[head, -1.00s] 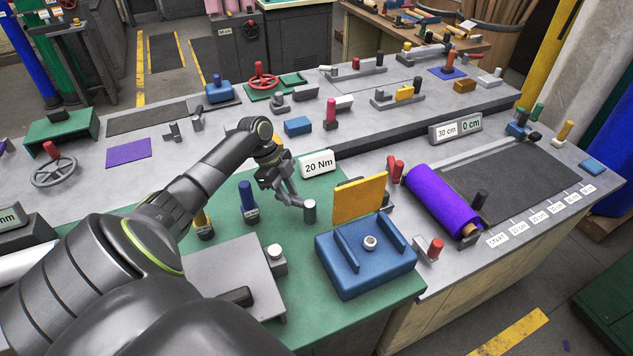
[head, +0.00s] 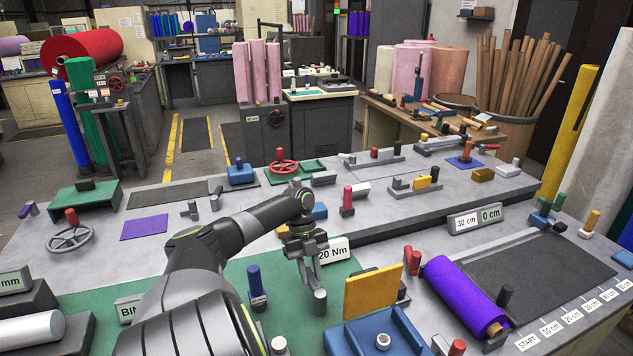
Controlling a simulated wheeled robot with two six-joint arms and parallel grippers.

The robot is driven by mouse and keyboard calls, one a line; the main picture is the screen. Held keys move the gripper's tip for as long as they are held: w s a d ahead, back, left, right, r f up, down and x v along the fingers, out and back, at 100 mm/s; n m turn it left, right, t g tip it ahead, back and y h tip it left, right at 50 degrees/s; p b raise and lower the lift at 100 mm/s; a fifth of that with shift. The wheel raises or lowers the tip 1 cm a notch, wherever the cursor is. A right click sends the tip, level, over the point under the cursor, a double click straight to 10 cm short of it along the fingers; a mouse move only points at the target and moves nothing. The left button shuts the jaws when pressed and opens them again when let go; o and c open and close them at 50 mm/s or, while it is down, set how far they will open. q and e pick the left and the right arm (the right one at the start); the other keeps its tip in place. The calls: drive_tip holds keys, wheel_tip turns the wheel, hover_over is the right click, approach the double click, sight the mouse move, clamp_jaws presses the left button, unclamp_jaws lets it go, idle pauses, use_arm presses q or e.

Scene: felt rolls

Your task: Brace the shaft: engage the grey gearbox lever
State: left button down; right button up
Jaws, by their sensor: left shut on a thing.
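My left gripper (head: 312,279) reaches over the green mat (head: 234,274), in front of the white "20 Nm" sign (head: 340,250). Its fingers point down and are shut on a short grey cylindrical grip (head: 320,302) with a light top. This looks like the grey lever's handle; its base is hard to make out. A blue upright knob (head: 256,284) stands to its left. A blue fixture (head: 372,338) with an upright yellow plate (head: 371,291) is to its right, cut by the bottom edge. My right gripper is not in view.
A purple felt roll (head: 462,295) lies right of the yellow plate, with red pegs (head: 411,260) beside it. A grey handwheel (head: 71,236) stands far left.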

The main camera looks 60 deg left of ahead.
use_arm(q)
drive_tip(key=shift+w, duration=0.1)
idle(0.3)
drive_tip(key=c, duration=1.2)
unclamp_jaws()
drive_tip(key=shift+a+r, duration=0.25)
drive_tip(key=shift+r, duration=0.2)
drive_tip(key=b+v, duration=0.3)
drive_tip(key=v, duration=1.3)
drive_tip(key=shift+r+b, duration=0.25)
drive_tip(key=shift+b, duration=0.1)
